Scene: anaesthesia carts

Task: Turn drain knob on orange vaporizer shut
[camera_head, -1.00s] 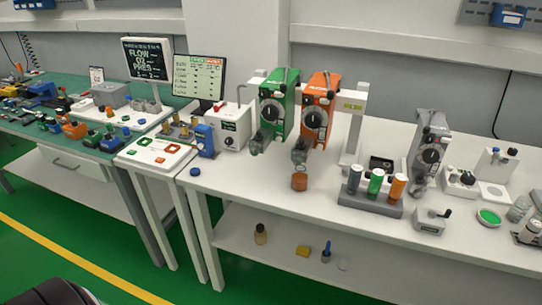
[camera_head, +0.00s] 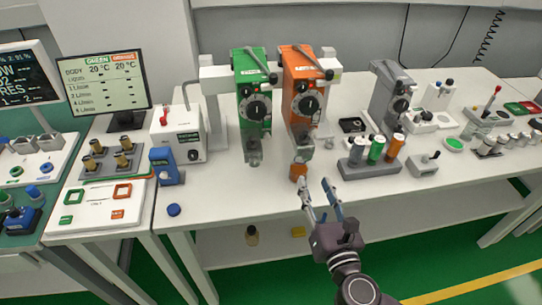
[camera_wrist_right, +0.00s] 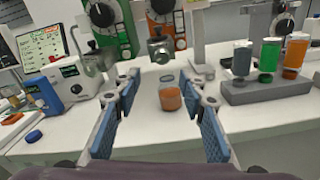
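The orange vaporizer (camera_head: 299,64) hangs on a white rail beside the green vaporizer (camera_head: 248,72). Its grey metal drain part (camera_head: 301,136) sits at its lower front and also shows in the right wrist view (camera_wrist_right: 160,50). I cannot tell the drain knob's setting. A small jar with orange liquid (camera_head: 298,173) stands on the bench below the drain, also in the wrist view (camera_wrist_right: 170,99). My right gripper (camera_head: 315,187) is open and empty at the bench's front, its fingers pointing toward the jar and drain, touching neither. My left gripper is not in view.
A rack of grey, green and orange bottles (camera_head: 369,168) stands right of the jar. A white box with a red lever (camera_head: 178,135) and a blue device (camera_head: 164,167) stand at the left. A blue cap (camera_head: 173,210) lies near the front edge. Bench space around the jar is clear.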

